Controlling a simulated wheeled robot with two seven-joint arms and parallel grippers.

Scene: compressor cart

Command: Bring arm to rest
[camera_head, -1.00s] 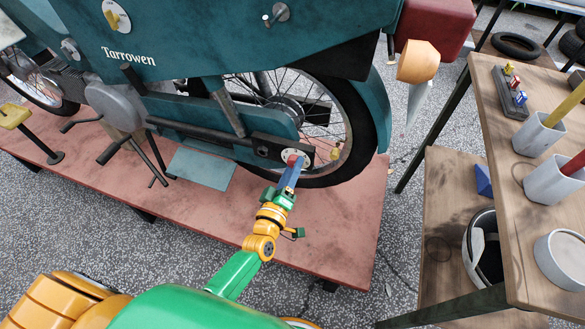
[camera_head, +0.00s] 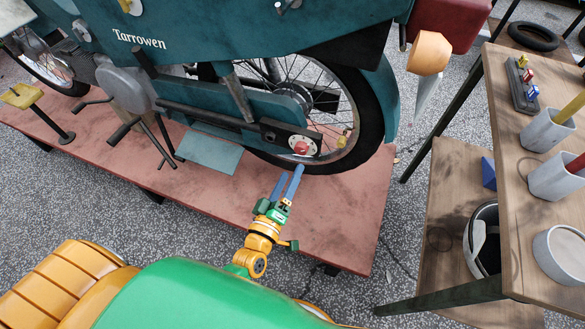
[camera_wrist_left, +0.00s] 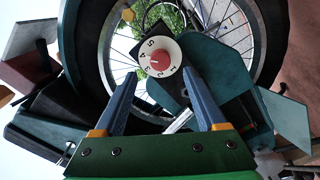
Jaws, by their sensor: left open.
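My left gripper (camera_head: 287,184) is open and empty, with its two blue fingers apart, in front of the motorcycle's rear wheel. A white dial with a red knob (camera_head: 301,147) sits on the dark bar by the wheel, just beyond the fingertips and apart from them. In the left wrist view the numbered dial and red knob (camera_wrist_left: 160,62) show between and beyond the open fingers (camera_wrist_left: 159,95). The knob's pointer is too small to read surely. My right gripper is not in view.
The teal motorcycle (camera_head: 215,35) stands on a red platform (camera_head: 340,215). A wooden bench (camera_head: 540,230) at the right holds cups and a small rack (camera_head: 522,85). A bucket (camera_head: 484,240) stands on its lower shelf. Speckled floor lies between platform and bench.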

